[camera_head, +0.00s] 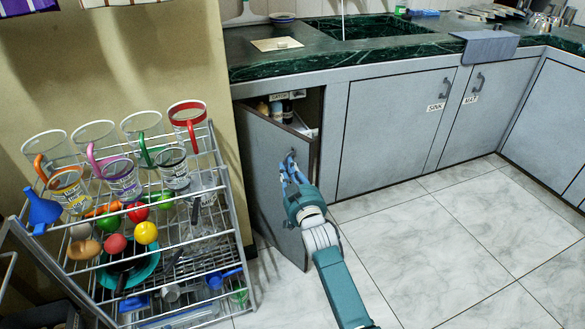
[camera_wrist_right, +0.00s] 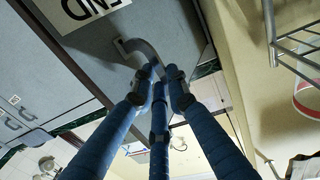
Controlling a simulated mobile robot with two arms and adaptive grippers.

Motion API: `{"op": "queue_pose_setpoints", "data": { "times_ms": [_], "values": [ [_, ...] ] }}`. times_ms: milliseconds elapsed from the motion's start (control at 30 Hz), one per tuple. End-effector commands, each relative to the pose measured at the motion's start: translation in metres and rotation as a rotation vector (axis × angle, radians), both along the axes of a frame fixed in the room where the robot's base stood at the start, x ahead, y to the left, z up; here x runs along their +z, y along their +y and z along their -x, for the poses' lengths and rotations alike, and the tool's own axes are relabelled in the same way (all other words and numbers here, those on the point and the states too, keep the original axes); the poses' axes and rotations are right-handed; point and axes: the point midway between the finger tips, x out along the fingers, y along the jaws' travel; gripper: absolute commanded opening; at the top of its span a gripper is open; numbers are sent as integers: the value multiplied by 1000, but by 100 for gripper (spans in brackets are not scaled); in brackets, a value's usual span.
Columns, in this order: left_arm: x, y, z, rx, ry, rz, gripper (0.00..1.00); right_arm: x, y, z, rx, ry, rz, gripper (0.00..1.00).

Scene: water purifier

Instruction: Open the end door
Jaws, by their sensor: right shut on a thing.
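The end door (camera_head: 268,170) is the grey cabinet door at the left end of the counter. It stands partly open, swung out toward me, and shows the inside of the cabinet (camera_head: 298,108) above it. My right gripper (camera_head: 290,170) is at the door's handle, near its free edge. In the right wrist view the blue fingers (camera_wrist_right: 158,82) are shut on the curved grey door handle (camera_wrist_right: 142,52). The "END" label (camera_wrist_right: 90,10) on the door shows there upside down. My left gripper is in neither view.
A wire rack (camera_head: 235,215) with cups, balls and utensils stands left of the door. The sink door (camera_head: 395,130) and mat door (camera_head: 472,115) are shut. Tiled floor (camera_head: 450,240) at the right is clear. A green counter (camera_head: 340,62) runs above.

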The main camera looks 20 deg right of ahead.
Motion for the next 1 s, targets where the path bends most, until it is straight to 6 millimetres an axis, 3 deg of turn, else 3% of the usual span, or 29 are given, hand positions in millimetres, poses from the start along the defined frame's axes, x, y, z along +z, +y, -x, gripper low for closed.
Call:
{"op": "queue_pose_setpoints", "data": {
  "times_ms": [33,67,133,167,667,767,1000],
  "values": [
    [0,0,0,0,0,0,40,10,11,-4,16,-16,3,0],
    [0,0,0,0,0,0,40,10,11,-4,16,-16,3,18],
    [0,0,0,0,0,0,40,10,12,-4,16,-17,3,32],
    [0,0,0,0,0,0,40,11,11,-4,16,-18,3,34],
    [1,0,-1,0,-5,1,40,7,6,2,10,-13,3,34],
    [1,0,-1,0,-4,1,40,6,7,15,10,-11,3,34],
    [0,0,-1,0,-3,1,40,4,11,66,13,-7,1,34]
  ]
}}
